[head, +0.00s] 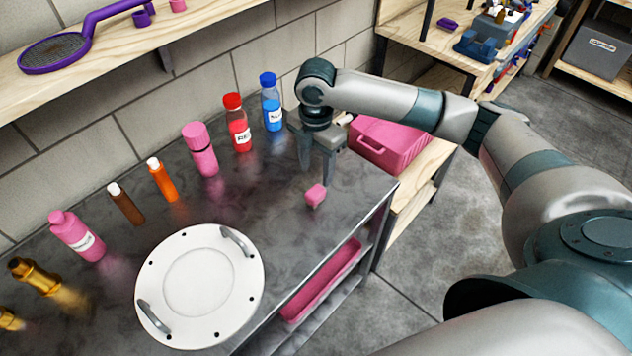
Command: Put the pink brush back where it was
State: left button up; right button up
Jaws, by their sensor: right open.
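A small pink block-like piece (316,195) lies on the dark metal tabletop near its right front edge. It is the likeliest pink brush in view, but bristles and a handle cannot be made out. My right gripper (317,173) points down just behind and above this piece, its two fingers apart with nothing seen between them. Whether a fingertip touches the piece or the tabletop is unclear. My left gripper is out of view.
Several bottles line the tabletop's back, including a red one (238,125) and a blue one (271,103). A white round plate (200,285) with two handles lies at front. A pink case (390,148) stands right of the gripper. A pink tray (322,280) sits below the tabletop.

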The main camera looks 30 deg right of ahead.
jog(key=shift+r, duration=1.35)
jog(key=shift+f, duration=0.1)
